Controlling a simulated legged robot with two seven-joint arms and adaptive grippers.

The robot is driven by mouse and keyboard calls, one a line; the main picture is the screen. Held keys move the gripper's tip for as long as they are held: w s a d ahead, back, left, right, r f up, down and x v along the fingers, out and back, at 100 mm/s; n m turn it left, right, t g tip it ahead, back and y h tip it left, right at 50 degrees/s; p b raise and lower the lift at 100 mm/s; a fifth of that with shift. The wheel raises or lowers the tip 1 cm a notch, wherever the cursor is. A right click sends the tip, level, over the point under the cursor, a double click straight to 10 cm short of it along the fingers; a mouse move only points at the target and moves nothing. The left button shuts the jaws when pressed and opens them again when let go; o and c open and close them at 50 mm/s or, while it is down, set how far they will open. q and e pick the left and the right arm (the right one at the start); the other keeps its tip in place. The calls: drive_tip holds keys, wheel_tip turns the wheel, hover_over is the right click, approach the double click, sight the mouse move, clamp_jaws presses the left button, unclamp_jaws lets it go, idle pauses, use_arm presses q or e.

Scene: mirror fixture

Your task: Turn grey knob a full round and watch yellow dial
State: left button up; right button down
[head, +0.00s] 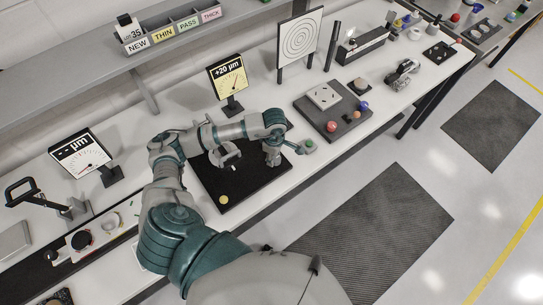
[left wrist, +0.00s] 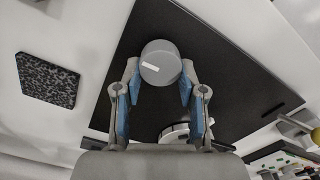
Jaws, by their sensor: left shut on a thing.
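The grey knob (left wrist: 160,62) is a round grey cap with a short white mark, over a black board. In the left wrist view it sits between the two fingertips of my left gripper (left wrist: 158,82), which is shut on it. In the head view my left gripper (head: 273,152) is over the right part of the black board (head: 245,187), and I cannot make out the knob there. The yellow dial (head: 231,84) stands upright behind the board. It reads "+20 µm" above a yellow face with a needle. My right gripper is not in view.
A white-faced dial (head: 80,155) stands at the left. A yellow disc (head: 224,200) lies at the board's front corner. A dark tray (head: 340,122) with coloured balls is at the right. A shelf with labelled bins (head: 172,30) runs behind. A small green-topped piece (head: 309,144) is near the gripper.

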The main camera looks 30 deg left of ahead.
use_arm(q)
drive_tip(key=shift+d+n+b, duration=0.35)
drive_tip(key=shift+n+b, duration=0.15)
drive_tip(key=shift+n, duration=0.4)
drive_tip(key=shift+n+b, duration=0.45)
drive_tip(key=shift+n, duration=0.45)
drive_tip(key=n+b, duration=0.1)
drive_tip(key=n, duration=0.3)
drive_tip(key=shift+r+b, duration=0.1)
drive_tip(key=shift+b, duration=0.2)
drive_tip(key=shift+r+n+b, duration=0.1)
drive_tip(key=shift+n+b, duration=0.3)
drive_tip(key=shift+n, duration=1.3)
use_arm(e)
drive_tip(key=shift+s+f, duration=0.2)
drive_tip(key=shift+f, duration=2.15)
use_arm(q)
drive_tip(key=shift+w, duration=0.1)
drive_tip(key=o, duration=1.1)
drive_tip(key=shift+o, duration=0.3)
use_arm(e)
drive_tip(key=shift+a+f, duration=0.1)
